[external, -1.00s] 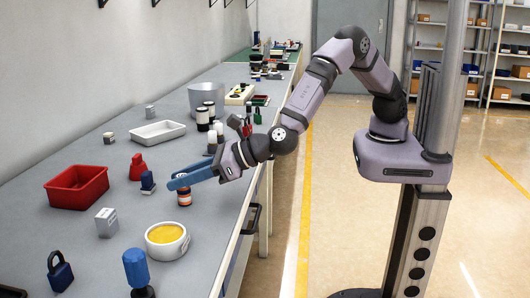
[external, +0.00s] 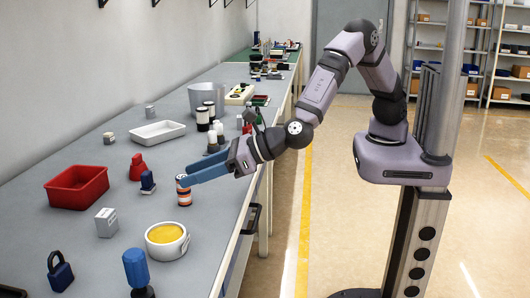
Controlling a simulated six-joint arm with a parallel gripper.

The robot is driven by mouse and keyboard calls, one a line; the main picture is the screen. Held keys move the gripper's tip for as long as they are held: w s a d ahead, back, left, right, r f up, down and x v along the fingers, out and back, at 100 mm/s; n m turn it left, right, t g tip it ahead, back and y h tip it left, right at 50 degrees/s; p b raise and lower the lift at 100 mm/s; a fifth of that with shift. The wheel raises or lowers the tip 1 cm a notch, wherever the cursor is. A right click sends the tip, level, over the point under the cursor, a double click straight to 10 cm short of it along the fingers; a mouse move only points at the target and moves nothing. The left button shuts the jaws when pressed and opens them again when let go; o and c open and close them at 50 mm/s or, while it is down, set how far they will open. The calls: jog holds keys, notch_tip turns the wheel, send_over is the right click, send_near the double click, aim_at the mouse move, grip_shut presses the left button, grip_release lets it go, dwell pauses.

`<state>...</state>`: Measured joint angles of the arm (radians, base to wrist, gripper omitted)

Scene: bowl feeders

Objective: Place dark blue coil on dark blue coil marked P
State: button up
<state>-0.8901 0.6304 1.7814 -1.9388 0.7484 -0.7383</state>
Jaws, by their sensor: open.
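My gripper (external: 183,175) is open, with two blue fingers pointing left over the bench. Its tips are at the upper part of a small upright cylinder (external: 184,194) with orange and dark bands. I cannot tell whether they touch it, and nothing is clearly held. A small dark blue piece with a pale part (external: 148,184) stands left of the fingers. No dark blue coil can be made out with certainty, and no P mark is legible at this size.
The grey bench (external: 90,250) carries a red bin (external: 77,187), red piece (external: 138,167), white tray (external: 158,133), pale block (external: 107,222), yellow-filled bowl (external: 167,240), blue padlock (external: 60,271) and blue-handled tool (external: 137,270). Dark and white cylinders (external: 203,119) stand behind my gripper.

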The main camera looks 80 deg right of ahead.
jog(key=v, duration=0.8)
jog(key=shift+s+b, duration=0.15)
jog(key=shift+b, duration=0.25)
